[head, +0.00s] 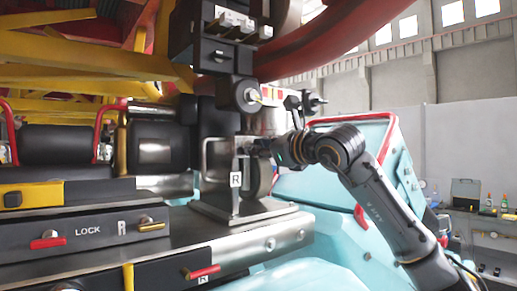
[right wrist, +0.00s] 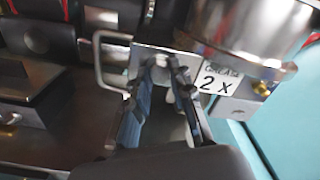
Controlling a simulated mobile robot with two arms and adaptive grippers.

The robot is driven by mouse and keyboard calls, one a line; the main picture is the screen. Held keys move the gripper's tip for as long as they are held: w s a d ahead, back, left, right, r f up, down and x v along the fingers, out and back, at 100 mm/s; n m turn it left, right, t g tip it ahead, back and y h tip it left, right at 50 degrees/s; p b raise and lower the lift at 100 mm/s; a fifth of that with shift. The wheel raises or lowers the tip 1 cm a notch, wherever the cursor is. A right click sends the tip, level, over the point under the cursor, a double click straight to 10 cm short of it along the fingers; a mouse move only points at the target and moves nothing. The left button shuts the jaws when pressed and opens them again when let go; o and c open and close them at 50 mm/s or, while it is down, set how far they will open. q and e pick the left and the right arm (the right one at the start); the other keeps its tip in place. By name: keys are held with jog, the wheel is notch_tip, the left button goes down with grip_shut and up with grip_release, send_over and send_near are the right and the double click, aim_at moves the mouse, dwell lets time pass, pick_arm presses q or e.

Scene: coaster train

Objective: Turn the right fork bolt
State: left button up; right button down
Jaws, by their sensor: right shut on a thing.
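My right gripper (head: 258,147) reaches in from the right and sits at the metal fork bracket, just above and right of the white "R" tag (head: 236,180). In the right wrist view its two fingers (right wrist: 166,72) converge on a small metal piece at the bracket, the right fork bolt (right wrist: 159,75). The gripper is shut on it. The bolt is mostly hidden by the fingers, and its turn angle cannot be told. In the head view the bolt is hidden behind the gripper. My left gripper is not in view.
A bent metal handle (right wrist: 100,62) stands close left of the fingers. A round metal cylinder (right wrist: 238,25) and a "2 X" label (right wrist: 216,83) are close right. A lock panel (head: 90,232) with a red handle (head: 48,240) lies at lower left. A teal car body (head: 340,235) lies below my arm.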

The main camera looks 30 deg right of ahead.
jog(key=shift+m+b, duration=2.55)
jog(key=shift+m, duration=3.15)
jog(key=shift+r, duration=0.1)
jog(key=c, duration=1.2)
grip_release()
jog(key=shift+o, duration=0.2)
